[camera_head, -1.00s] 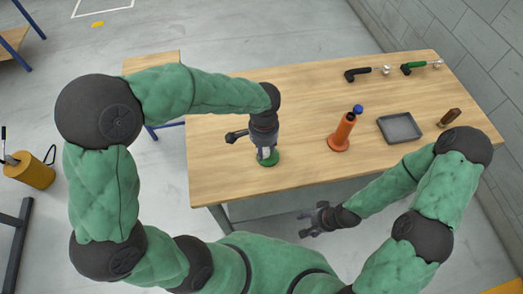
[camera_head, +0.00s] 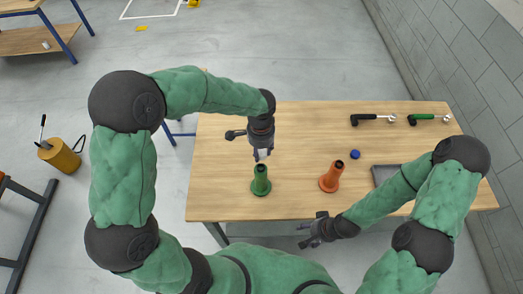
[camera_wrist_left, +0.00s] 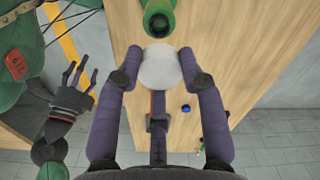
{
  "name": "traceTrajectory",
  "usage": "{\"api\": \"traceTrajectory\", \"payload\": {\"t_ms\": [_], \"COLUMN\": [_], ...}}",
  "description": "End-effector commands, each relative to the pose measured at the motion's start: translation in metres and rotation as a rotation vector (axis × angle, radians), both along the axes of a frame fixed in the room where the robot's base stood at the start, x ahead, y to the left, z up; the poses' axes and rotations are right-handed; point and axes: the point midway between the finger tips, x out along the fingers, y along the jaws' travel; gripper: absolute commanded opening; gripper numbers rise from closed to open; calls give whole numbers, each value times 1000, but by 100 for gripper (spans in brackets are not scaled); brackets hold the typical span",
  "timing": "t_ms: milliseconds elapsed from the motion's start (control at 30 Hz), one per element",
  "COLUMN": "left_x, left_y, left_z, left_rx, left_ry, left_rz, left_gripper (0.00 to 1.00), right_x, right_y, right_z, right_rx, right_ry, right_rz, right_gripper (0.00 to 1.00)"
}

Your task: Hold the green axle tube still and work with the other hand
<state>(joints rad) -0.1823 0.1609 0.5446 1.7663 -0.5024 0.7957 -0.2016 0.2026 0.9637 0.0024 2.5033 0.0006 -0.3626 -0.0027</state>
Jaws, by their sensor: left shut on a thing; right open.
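The green axle tube (camera_head: 261,182) stands upright on the table with its dark open top showing. It also shows at the top edge of the left wrist view (camera_wrist_left: 158,22). My left gripper (camera_head: 262,154) is just behind and above the tube, apart from it in the wrist view. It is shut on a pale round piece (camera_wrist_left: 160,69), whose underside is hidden. My right gripper (camera_head: 312,233) is open and empty, in front of the table's front edge. It also shows at the left of the wrist view (camera_wrist_left: 80,84).
An orange tube (camera_head: 331,177) stands right of the green one, with a blue ball-like piece (camera_head: 355,154) behind it. A grey tray (camera_head: 383,174) is partly hidden by my right arm. Black (camera_head: 368,119) and green-handled (camera_head: 428,118) tools lie at the back. The table's left half is mostly clear.

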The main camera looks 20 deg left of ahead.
Motion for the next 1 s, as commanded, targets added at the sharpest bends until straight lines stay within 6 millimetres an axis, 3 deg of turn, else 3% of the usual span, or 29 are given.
{"api": "traceTrajectory", "payload": {"t_ms": [367, 1000], "left_x": [0, 0], "left_y": [0, 0], "left_z": [-3, -46], "left_rx": [-1, -1], "left_ry": [1, 1], "left_rz": [-2, -2], "left_gripper": [22, 22], "right_x": [0, 0], "right_y": [0, 0], "right_z": [-3, -35], "right_rx": [0, 0], "right_ry": [1, 0], "right_rz": [0, 0], "right_gripper": [64, 64]}}
